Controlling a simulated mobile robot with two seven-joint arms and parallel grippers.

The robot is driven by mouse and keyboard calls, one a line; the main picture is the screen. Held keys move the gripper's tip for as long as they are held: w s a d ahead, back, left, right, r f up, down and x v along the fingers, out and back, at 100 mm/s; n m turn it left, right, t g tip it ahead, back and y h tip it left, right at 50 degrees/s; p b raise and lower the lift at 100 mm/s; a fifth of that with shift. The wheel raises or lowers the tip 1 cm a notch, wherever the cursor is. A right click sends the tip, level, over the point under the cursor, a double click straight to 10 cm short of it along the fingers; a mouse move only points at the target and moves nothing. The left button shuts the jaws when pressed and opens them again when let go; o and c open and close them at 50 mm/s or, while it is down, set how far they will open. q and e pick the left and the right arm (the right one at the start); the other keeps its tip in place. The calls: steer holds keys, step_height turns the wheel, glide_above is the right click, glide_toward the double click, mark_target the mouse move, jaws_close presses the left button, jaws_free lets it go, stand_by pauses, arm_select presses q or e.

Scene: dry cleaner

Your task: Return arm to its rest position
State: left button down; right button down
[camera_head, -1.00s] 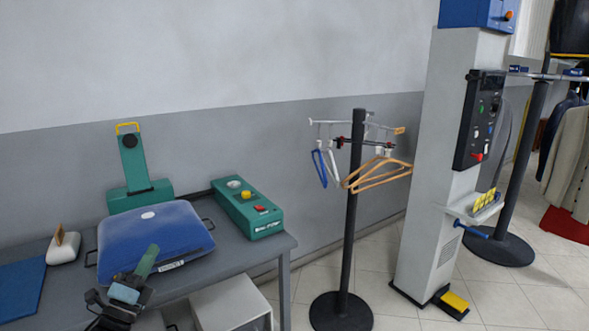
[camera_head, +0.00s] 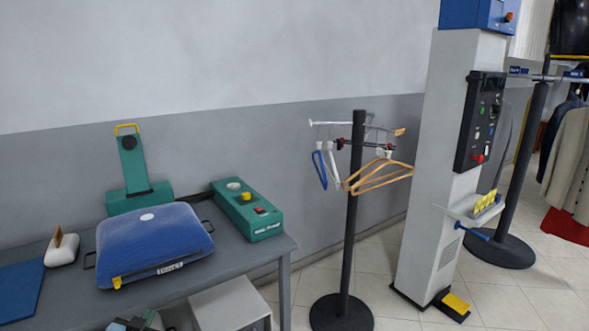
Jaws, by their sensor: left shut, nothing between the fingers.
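My left gripper (camera_head: 138,323) shows only in part at the bottom edge of the head view, in front of the grey table and below its front edge in the picture. Its fingers are shut with nothing held. Most of my left arm is out of the picture. My right gripper is not in view.
On the grey table (camera_head: 262,247) stand a blue press-like case (camera_head: 155,243), a green control box (camera_head: 247,208), a green upright device (camera_head: 136,170) and a white iron-like item (camera_head: 62,248). A grey box (camera_head: 228,305) is under the table. A hanger stand (camera_head: 350,230) is to the right.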

arm_select(q)
steer(key=s+d+f+g+h, duration=0.1)
steer(key=s+d+f, duration=0.2)
steer(key=s+f, duration=0.25)
steer(key=s+d+f+g, duration=0.1)
steer(key=s+d+f, duration=0.25)
steer(key=s, duration=0.25)
steer(key=s+d+f+g, duration=0.1)
steer(key=s+d+f, duration=0.1)
steer(key=s, duration=0.8)
steer(key=s+d+f+g+h, duration=0.1)
steer(key=s+d+f, duration=0.2)
steer(key=s, duration=0.8)
steer(key=s+d+f+n+g+h, duration=0.1)
steer(key=s+d, duration=0.4)
steer(key=s, duration=0.5)
step_height(320, 180, down, 2)
steer(key=shift+s+d+f+g, duration=0.1)
steer(key=shift+s+d+g, duration=0.15)
steer(key=shift+g, duration=0.25)
steer(key=shift+s+a, duration=0.1)
